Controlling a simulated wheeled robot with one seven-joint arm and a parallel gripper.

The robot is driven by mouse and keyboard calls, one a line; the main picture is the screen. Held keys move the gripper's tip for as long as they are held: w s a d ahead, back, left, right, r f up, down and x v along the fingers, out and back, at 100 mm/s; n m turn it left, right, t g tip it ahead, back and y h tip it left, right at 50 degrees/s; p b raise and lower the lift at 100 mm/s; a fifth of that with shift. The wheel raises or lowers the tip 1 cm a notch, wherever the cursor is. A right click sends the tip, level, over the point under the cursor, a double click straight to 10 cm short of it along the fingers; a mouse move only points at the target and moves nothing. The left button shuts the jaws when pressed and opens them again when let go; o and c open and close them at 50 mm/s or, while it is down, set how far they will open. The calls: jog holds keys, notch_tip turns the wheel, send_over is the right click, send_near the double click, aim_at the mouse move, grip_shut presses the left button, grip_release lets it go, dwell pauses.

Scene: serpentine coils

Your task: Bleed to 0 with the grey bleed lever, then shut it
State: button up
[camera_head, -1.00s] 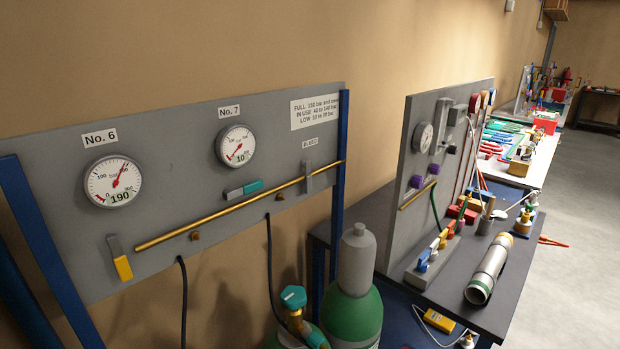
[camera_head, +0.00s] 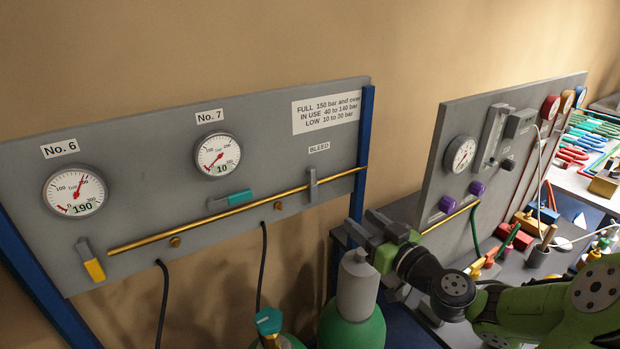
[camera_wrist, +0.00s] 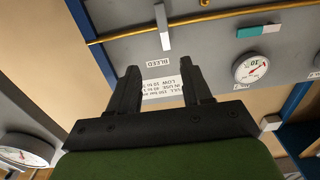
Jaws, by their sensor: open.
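The grey bleed lever (camera_head: 312,185) stands upright on the brass pipe (camera_head: 230,211) at the right end of the grey panel, under the BLEED label (camera_head: 319,147). It also shows at the top of the wrist view (camera_wrist: 162,27). Gauge No. 6 (camera_head: 75,191) reads 190. Gauge No. 7 (camera_head: 217,155) reads 10. My gripper (camera_head: 362,225) is to the right of and below the bleed lever, apart from it. In the wrist view its two fingers (camera_wrist: 160,78) are spread with nothing between them.
A teal-ended lever (camera_head: 229,200) lies flat along the pipe, and a yellow-ended lever (camera_head: 90,259) hangs down at left. A green and grey cylinder (camera_head: 355,325) stands below my gripper. A blue post (camera_head: 363,150) edges the panel. A second panel (camera_head: 490,125) stands at right.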

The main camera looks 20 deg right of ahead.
aim_at(315, 185)
jog(key=w+a+p, duration=0.1)
jog(key=w, duration=0.4)
jog(key=w+a+p, duration=0.1)
jog(key=w, duration=0.3)
jog(key=w+a+p, duration=0.1)
jog(key=w+p, duration=0.1)
jog(key=w, duration=0.3)
jog(key=shift+w+a+r, duration=0.15)
jog(key=shift+w+a, duration=0.2)
jog(key=shift+w, duration=0.25)
jog(key=shift+c, duration=0.3)
grip_shut()
